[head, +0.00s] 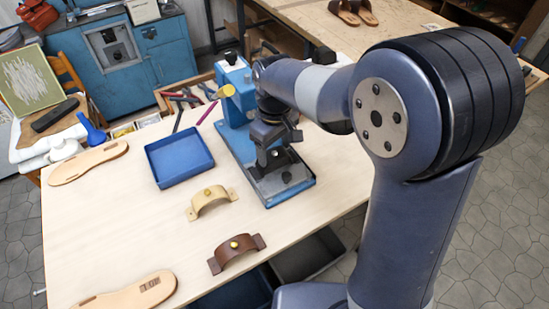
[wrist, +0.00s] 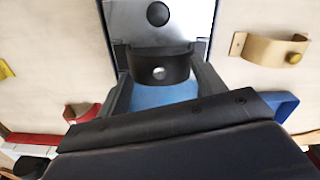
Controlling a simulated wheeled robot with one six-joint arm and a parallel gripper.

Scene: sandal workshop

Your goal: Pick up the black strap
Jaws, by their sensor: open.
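The black strap (wrist: 160,64), an arched band with a silver stud, shows in the wrist view over the grey plate of the blue press (wrist: 162,96). My gripper (wrist: 160,52) is open, with one finger on each side of the strap; I cannot tell whether either finger touches it. In the head view, my gripper (head: 270,158) points down over the plate of the blue press (head: 241,162). There the strap is hard to tell apart from the dark gripper. A black round knob (wrist: 158,13) sits on the plate beyond the strap.
A tan strap (head: 210,202) and a brown strap (head: 237,252) lie on the pale table, with bare room around them. A blue tray (head: 180,160) stands left of the press. Sandal soles (head: 88,163) lie at the left. Tools, including pliers, lie at the back.

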